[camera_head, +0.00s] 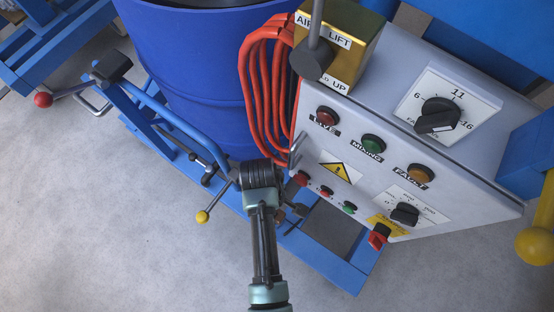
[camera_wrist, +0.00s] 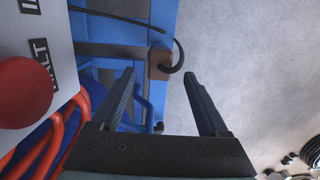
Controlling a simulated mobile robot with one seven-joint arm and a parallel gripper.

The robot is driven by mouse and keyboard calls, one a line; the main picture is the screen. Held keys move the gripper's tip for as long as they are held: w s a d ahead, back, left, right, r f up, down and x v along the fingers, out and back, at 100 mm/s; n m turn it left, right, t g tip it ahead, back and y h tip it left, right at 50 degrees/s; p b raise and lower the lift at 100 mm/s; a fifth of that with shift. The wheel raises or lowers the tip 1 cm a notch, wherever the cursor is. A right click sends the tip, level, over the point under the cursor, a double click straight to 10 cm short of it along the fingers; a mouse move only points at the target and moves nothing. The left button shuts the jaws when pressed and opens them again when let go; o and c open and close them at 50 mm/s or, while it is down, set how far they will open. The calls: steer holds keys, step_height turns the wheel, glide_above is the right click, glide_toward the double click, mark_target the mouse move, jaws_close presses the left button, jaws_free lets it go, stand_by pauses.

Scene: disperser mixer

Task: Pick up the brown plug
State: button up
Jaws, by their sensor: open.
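The brown plug (camera_wrist: 158,65) is a small block in the upper middle of the wrist view. It sits at the right edge of a blue frame, with a black cable curving out of its right side. My gripper (camera_wrist: 159,75) is open, with one dark finger on each side of the plug in the picture. Nothing is between the fingers, and the plug appears to lie beyond the fingertips. In the head view my arm reaches down beside the control box, the fingers are not clearly seen, and I cannot make out the plug.
The grey control box (camera_head: 375,120) stands close to the right of my arm. A red button (camera_wrist: 22,92) and red hose (camera_wrist: 45,150) are near my gripper's left side. A blue drum (camera_head: 195,80) and yellow-knobbed lever (camera_head: 202,216) are to the left. Bare floor (camera_head: 110,220) lies at left.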

steer(key=f+b, duration=0.1)
steer(key=f, duration=0.1)
steer(key=f+b, duration=0.1)
steer(key=f, duration=0.2)
steer(key=d+f+b, duration=0.1)
steer(key=f, duration=0.1)
steer(key=shift+s+f, duration=0.35)
steer(key=shift+f, duration=0.05)
steer(key=shift+r, duration=0.1)
jaws_close()
